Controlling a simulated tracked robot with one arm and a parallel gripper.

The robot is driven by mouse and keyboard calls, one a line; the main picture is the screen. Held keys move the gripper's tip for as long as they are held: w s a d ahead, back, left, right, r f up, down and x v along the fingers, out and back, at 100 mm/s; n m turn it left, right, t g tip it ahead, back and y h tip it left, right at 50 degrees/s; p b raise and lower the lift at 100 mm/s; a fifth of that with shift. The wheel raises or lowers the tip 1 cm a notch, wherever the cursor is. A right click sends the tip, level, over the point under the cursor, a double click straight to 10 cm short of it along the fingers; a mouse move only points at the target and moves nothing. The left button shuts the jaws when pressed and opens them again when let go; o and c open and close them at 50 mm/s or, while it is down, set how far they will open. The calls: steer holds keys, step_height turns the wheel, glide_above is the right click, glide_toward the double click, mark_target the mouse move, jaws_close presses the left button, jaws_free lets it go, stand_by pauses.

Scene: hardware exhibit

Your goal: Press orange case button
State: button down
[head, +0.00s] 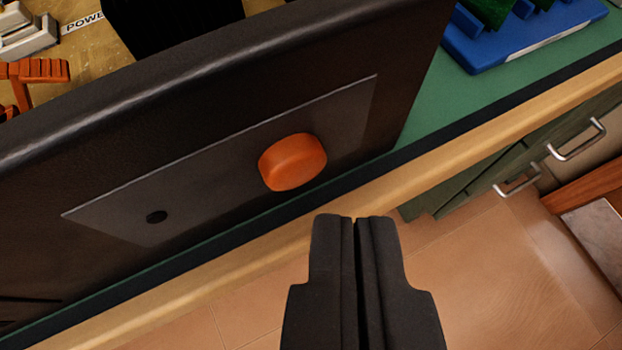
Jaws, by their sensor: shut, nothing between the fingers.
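The orange button (292,162) is a rounded knob standing out from a grey plate (215,170) on the side of a dark case (220,75). It shows in the middle of the head view and nothing covers it. My gripper (354,218) is black, shut and empty. In the picture its fingertips are below and a little right of the button, with a visible gap between them. How far the tips are from the case in depth is hard to tell.
The case stands on a green worktop (500,100) with a wooden front edge (470,141). A blue-based object (525,35) sits at the upper right. An orange part (35,72) lies behind the case at the left.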

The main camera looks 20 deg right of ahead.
stand_by(0.3)
steer(key=s+b, duration=0.3)
steer(key=s, duration=0.2)
stand_by(0.4)
stand_by(0.4)
steer(key=s+a+r+n+t+y+p, duration=0.1)
steer(key=a+r, duration=0.3)
steer(key=r, duration=0.6)
steer(key=a+r+n+t+y, duration=0.1)
steer(key=a+r, duration=0.3)
steer(key=r, duration=0.5)
steer(key=s+a+r+n+t+y+p, duration=0.1)
steer(key=a+r, duration=0.4)
steer(key=r, duration=0.5)
steer(key=s+a+r+n+t+y, duration=0.1)
steer(key=s+a+r, duration=0.2)
steer(key=s+r, duration=0.6)
steer(key=s+a+r+n+t+y+p, duration=0.1)
steer(key=s+a+r+t, duration=0.1)
steer(key=s+r, duration=0.7)
step_height(320, 180, up, 8)
steer(key=shift+a+f+n+p, duration=0.1)
steer(key=shift+a+n+p, duration=0.2)
steer(key=shift+a, duration=0.1)
